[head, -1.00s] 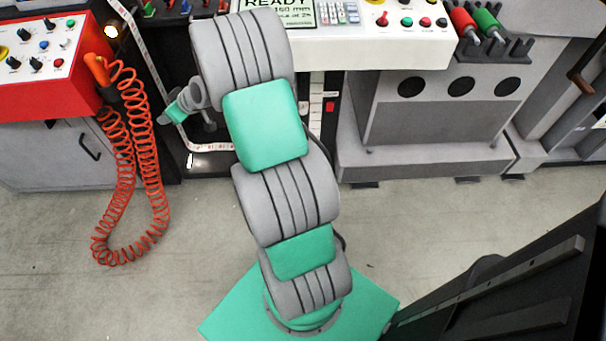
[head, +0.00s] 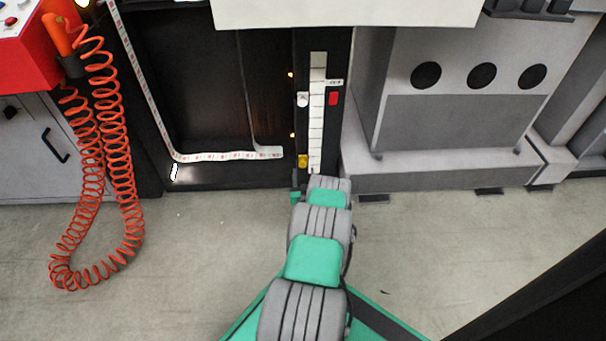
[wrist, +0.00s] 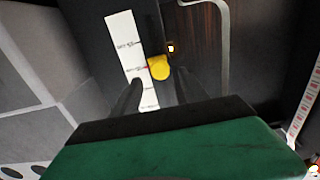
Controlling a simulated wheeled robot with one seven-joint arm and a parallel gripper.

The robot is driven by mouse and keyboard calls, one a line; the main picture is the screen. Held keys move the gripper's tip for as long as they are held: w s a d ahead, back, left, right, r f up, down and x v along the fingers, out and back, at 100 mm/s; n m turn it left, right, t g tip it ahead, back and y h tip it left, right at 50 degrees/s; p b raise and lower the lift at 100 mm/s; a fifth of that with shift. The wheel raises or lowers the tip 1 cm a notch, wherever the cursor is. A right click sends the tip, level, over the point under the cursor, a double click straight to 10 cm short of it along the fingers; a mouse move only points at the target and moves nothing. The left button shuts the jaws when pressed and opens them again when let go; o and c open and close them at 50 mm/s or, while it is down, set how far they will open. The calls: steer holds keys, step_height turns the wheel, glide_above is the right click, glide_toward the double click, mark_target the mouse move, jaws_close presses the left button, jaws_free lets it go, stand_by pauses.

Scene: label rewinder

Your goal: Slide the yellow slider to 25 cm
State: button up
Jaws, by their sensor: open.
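The yellow slider (head: 302,161) sits low on the left side of a white vertical scale strip (head: 317,125) on a dark upright panel. In the wrist view the yellow slider (wrist: 159,73) stands beside the scale strip (wrist: 134,50), whose marks are too small to read. My gripper (wrist: 153,88) is open, with one dark finger on each side of the picture's middle. The yellow slider shows between and just beyond the fingertips; I cannot tell whether they touch it. In the head view my arm hides most of the gripper, just below the slider.
A white slider (head: 302,99) is higher on the same side of the scale, and a red slider (head: 333,99) is on its right side. A label web (head: 230,155) runs at the left. A coiled orange hose (head: 120,170) hangs further left. The floor is clear.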

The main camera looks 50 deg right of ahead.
mark_target(302, 165)
steer(key=b+x, duration=0.1)
steer(key=x, duration=0.1)
steer(key=shift+w+d+f, duration=0.15)
steer(key=shift+w, duration=0.1)
steer(key=shift+w+d, duration=0.2)
steer(key=shift+d, duration=0.1)
jaws_close()
steer(key=shift+a, duration=0.1)
stand_by(0.9)
